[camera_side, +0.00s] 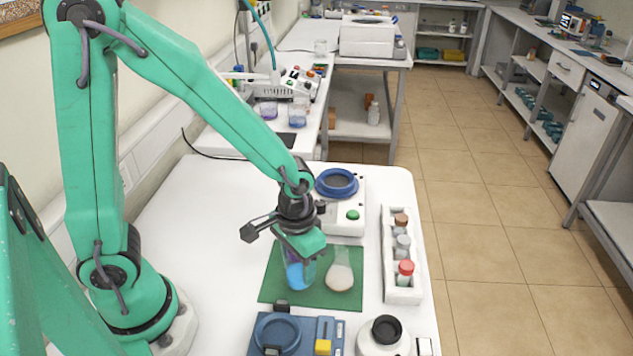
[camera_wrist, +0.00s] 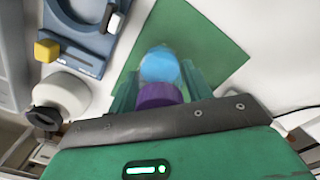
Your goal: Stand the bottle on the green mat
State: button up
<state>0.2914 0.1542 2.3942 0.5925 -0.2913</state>
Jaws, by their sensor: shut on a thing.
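The green mat (camera_side: 268,288) lies flat on the white table; it also shows in the wrist view (camera_wrist: 215,38). My gripper (camera_side: 301,250) is above the mat's left part, pointing down. In the wrist view its two green fingers (camera_wrist: 160,86) are on either side of the bottle (camera_wrist: 160,65), which looks bright blue with a purple part nearer me. In the side view the bottle (camera_side: 298,274) is clear with blue contents, below the gripper and looking about upright. My gripper is shut on it. I cannot tell whether its base touches the mat.
A flask (camera_side: 341,272) with pale contents stands on the mat, close right of the bottle. A white rack (camera_side: 403,288) of capped vials is to the right. A white device (camera_side: 345,212) is behind. A blue device (camera_side: 297,335) and a black-lidded jar (camera_side: 383,337) are in front.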

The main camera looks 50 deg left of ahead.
jog(key=shift+f, duration=0.95)
jog(key=shift+f, duration=0.15)
jog(key=o, duration=1.1)
jog(key=shift+r, duration=6.15)
